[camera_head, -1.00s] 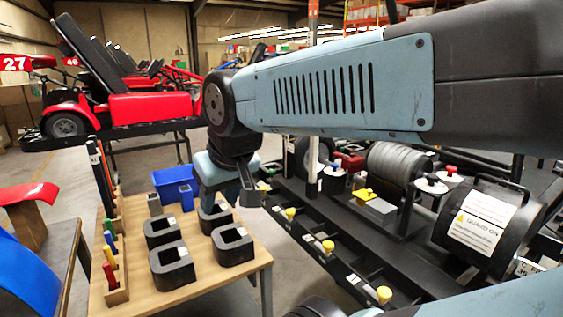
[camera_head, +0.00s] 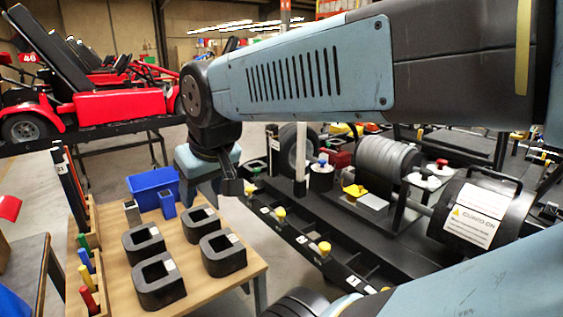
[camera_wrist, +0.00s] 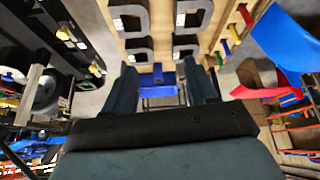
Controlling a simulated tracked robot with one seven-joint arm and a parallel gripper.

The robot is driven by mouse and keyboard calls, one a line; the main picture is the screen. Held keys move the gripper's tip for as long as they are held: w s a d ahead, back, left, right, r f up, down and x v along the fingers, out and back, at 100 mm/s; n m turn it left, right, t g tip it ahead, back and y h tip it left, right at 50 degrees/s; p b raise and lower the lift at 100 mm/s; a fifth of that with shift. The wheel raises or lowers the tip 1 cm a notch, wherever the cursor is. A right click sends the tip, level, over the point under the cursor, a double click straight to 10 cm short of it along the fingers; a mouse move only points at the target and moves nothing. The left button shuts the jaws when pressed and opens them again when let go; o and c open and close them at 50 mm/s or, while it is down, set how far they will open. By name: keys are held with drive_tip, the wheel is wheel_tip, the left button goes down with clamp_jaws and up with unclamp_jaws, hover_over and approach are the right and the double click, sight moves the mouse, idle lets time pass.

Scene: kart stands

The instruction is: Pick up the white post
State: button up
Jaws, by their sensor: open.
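The white post (camera_head: 301,150) stands upright on the black rack, between a dark tyre and a black canister. Its top is hidden behind my arm. My gripper (camera_head: 206,183) hangs to the left of the post, beyond the wooden table, apart from it. In the wrist view my gripper (camera_wrist: 163,85) shows two teal fingers spread apart with nothing between them.
The wooden table (camera_head: 205,292) holds dark square-holed blocks (camera_head: 223,252), a blue bin (camera_head: 153,187) and coloured handles. The black rack (camera_head: 345,215) carries a grey cable reel (camera_head: 386,160) and yellow knobs. A red kart (camera_head: 120,100) is at the back left.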

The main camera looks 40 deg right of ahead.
drive_tip(key=w+d+f+n+g+h, duration=0.2)
drive_tip(key=w+d, duration=0.4)
drive_tip(key=d, duration=0.2)
drive_tip(key=n+g+h, duration=0.5)
drive_tip(key=n+h, duration=0.6)
drive_tip(key=n, duration=0.3)
approach(304, 152)
drive_tip(key=shift+n, duration=0.3)
drive_tip(key=d+f, duration=0.1)
drive_tip(key=d, duration=0.1)
drive_tip(key=d+f, duration=0.1)
drive_tip(key=d, duration=0.1)
drive_tip(key=d+f, duration=0.1)
drive_tip(key=shift+w+d+f, duration=0.25)
drive_tip(key=shift+w+d, duration=0.15)
drive_tip(key=x, duration=0.4)
drive_tip(key=shift+s+d+r, duration=0.15)
drive_tip(key=shift+d+r, duration=0.1)
drive_tip(key=shift+r, duration=0.05)
drive_tip(key=shift+d+f, duration=0.2)
drive_tip(key=shift+d, duration=0.2)
clamp_jaws()
